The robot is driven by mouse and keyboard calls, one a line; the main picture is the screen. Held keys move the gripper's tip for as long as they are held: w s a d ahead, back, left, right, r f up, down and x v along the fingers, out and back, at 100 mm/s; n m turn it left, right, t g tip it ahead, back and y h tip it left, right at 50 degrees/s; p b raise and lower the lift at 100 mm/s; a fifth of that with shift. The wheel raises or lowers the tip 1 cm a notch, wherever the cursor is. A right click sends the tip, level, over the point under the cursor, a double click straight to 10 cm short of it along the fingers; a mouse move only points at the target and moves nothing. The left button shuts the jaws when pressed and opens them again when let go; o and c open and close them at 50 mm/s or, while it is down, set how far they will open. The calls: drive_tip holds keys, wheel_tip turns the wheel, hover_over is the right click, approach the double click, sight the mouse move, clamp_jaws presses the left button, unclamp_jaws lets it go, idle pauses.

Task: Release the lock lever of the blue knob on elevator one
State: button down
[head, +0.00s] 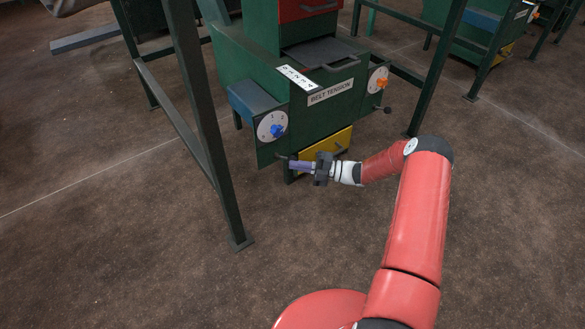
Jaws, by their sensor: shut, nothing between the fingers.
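The green machine (272,98) stands at top centre with a "BELT TENSION" label. The blue knob (277,131) sits on a white numbered dial at the left of its front panel. A small dark lever end (281,157) shows just below this dial, partly hidden by my fingers; I take it for the lock lever. My gripper (292,165) is shut, with its purplish fingers pointing left, just below and right of the blue knob. Its fingertips are at or very near the lever end. I cannot tell whether they touch it.
An orange knob (382,83) sits on a second dial at the right, with a black ball-ended lever (387,110) below it. A yellow drawer (326,152) is behind my gripper. Dark green frame posts (200,120) stand left and right. The floor in front is clear.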

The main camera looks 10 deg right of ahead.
drive_tip(key=shift+w+d, duration=0.4)
drive_tip(key=shift+w, duration=0.05)
idle(0.3)
drive_tip(key=s+r+p, duration=0.1)
drive_tip(key=s+p, duration=0.2)
drive_tip(key=s, duration=0.1)
drive_tip(key=d, duration=0.8)
drive_tip(key=shift+d+f, duration=0.15)
drive_tip(key=shift+f, duration=0.3)
